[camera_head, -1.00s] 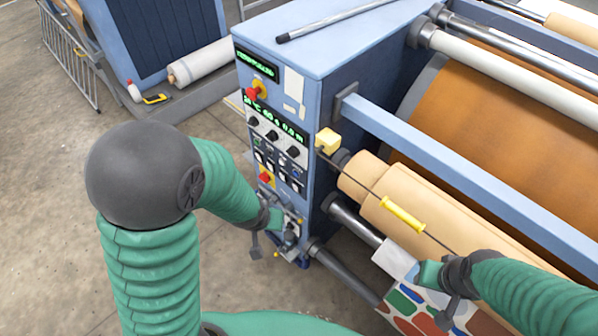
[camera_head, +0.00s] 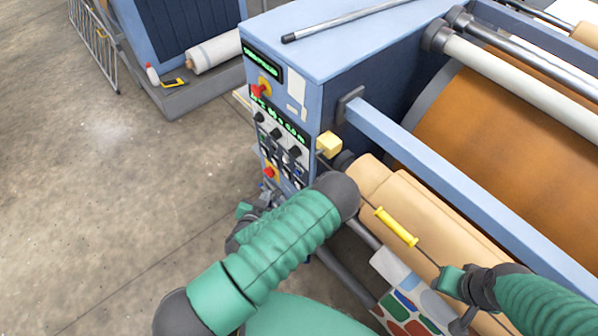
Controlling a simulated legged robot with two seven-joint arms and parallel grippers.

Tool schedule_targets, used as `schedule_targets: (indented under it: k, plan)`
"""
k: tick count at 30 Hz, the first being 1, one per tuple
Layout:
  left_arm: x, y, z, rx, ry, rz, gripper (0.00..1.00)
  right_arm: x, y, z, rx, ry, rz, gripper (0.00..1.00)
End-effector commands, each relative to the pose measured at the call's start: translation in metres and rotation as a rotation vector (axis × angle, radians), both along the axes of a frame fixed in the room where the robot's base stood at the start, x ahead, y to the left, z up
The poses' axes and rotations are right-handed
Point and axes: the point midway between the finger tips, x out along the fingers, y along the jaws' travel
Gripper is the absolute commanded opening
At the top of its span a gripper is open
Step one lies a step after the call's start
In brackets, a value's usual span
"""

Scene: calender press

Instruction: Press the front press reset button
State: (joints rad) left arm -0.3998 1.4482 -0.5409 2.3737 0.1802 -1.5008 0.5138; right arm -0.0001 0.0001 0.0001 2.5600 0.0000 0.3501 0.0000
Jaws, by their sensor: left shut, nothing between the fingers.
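The press's control panel (camera_head: 281,150) is on the end face of the blue machine housing. It has green displays, dark knobs, rows of small buttons, and a red button on yellow near the top (camera_head: 258,92) and another lower down (camera_head: 269,172). I cannot tell which small control is the reset button. My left gripper (camera_head: 267,192) is shut and empty at the panel's lower part, partly hidden by my forearm. I cannot see whether it touches a button. My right gripper (camera_head: 463,318) is at the lower right, over the patterned sheet (camera_head: 408,312); its fingers are unclear.
A yellow block (camera_head: 328,144) sits on the housing's corner, with a cable and yellow handle (camera_head: 396,227) alongside tan rollers (camera_head: 420,205). A blue beam (camera_head: 450,165) crosses to the right. A grey rod (camera_head: 340,21) lies on top. Floor at left is clear.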

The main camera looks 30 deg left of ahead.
Motion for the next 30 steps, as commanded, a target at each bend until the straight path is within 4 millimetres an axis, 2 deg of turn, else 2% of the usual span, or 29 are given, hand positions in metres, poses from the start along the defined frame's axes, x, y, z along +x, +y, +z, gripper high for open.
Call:
schedule_targets:
  k: [8,21,25,30]
  plan:
    - [0.012,-0.005,0.0,-0.001,-0.001,-0.002,0.0,0.0,0.0,-0.001,0.0,0.0,0.0,0.36]
    - [0.068,-0.028,-0.001,-0.002,0.0,0.001,0.0,0.0,0.0,-0.005,0.0,0.0,0.0,0.36]
    - [0.078,-0.032,0.0,-0.002,0.0,0.001,0.0,0.0,0.0,-0.005,0.0,0.0,0.0,0.36]
    - [0.082,-0.034,0.0,0.0,0.003,0.001,0.0,0.0,0.0,-0.005,0.0,0.0,0.0,0.36]
